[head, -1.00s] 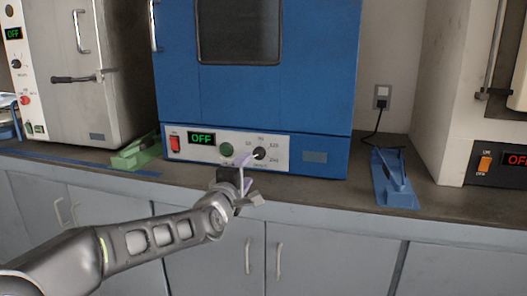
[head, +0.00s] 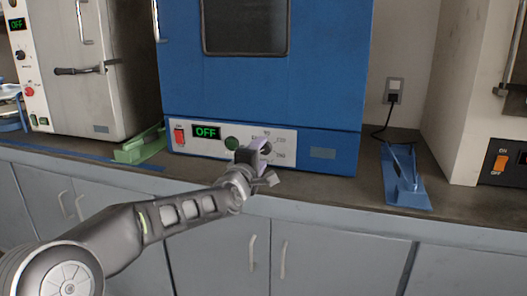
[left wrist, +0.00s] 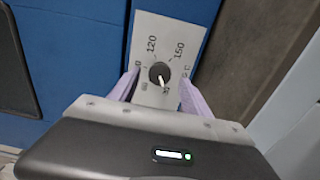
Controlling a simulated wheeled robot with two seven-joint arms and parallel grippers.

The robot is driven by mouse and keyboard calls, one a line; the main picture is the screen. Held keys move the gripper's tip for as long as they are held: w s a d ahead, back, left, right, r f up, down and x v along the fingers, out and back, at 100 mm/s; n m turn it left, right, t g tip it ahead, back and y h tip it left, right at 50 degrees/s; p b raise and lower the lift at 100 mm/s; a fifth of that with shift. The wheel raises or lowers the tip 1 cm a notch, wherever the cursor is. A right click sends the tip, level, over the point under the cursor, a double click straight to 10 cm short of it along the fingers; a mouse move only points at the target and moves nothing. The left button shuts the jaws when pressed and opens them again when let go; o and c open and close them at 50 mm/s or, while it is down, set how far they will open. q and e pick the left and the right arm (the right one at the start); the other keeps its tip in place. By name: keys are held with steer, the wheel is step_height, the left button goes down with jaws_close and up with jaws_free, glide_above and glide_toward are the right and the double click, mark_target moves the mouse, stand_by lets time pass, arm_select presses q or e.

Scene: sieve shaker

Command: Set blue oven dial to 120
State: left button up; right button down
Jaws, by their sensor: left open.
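The blue oven (head: 270,90) stands on the counter, with a pale control panel (head: 205,148) along its bottom. Its black dial (left wrist: 160,73) with a white pointer shows in the left wrist view; the pointer is aimed toward the lower side of the picture, away from the 120 mark (left wrist: 151,45) and the 150 mark. My left gripper (head: 262,153) is open in front of the dial and mostly hides it in the head view. Its purple fingers (left wrist: 159,90) are on either side of the dial, apart from it, and cover some marks. My right gripper is not in view.
The oven's display (head: 206,132) reads OFF, beside a red switch (head: 180,136) and a green button (head: 232,143). A green object (head: 140,147) and a blue one (head: 405,180) lie on the counter. Other machines stand left and right.

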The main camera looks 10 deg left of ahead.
mark_target(266, 148)
arm_select(q)
steer(key=shift+w+d, duration=0.1)
steer(key=shift+w, duration=1.35)
steer(key=shift+c, duration=0.4)
jaws_close()
